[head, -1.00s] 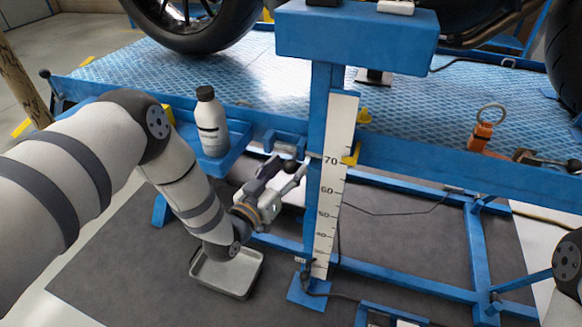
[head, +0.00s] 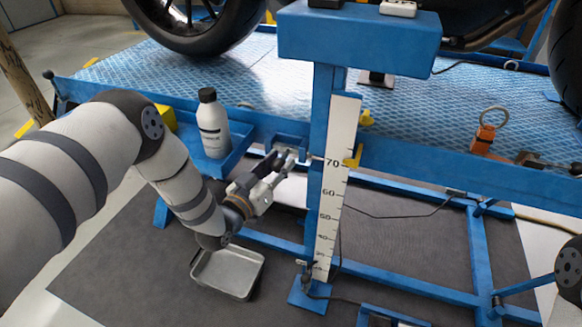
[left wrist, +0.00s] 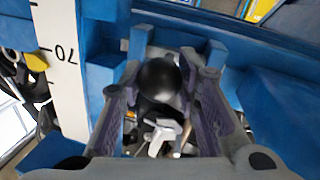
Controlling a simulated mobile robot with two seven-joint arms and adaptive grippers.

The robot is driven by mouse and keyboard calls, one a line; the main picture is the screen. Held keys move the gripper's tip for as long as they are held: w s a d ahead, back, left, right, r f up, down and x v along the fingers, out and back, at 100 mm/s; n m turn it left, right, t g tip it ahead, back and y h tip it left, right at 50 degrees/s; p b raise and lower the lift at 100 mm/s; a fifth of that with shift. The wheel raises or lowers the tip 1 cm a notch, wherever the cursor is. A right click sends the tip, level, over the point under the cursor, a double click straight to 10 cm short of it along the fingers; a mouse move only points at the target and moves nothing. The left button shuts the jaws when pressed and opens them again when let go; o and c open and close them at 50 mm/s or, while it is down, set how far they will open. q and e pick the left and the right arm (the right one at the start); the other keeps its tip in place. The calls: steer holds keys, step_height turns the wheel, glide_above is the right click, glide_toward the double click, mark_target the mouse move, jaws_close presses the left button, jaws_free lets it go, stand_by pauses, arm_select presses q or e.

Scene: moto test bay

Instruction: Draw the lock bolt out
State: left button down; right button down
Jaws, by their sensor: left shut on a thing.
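The lock bolt's round black knob (left wrist: 160,80) shows in the left wrist view, in front of a blue bracket beside the scale post. My left gripper (left wrist: 163,68) has one finger on each side of the knob and is shut on it. In the head view my left gripper (head: 284,160) is at the blue bracket (head: 290,141) on the lift's front rail, just left of the post, and mostly hides the knob. The bolt's shaft is hidden. My right gripper is out of view.
A blue post with a white number scale (head: 333,190) stands close right of my left gripper. A white bottle (head: 212,125) stands in a blue side tray. A metal pan (head: 228,272) is on the floor mat below.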

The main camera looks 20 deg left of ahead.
arm_select(q)
steer(key=shift+a, duration=1.05)
steer(key=c, duration=1.2)
jaws_free()
steer(key=shift+a, duration=0.15)
steer(key=shift+s, duration=0.1)
steer(key=v, duration=1.1)
steer(key=shift+s, duration=0.4)
steer(key=shift+a, duration=0.1)
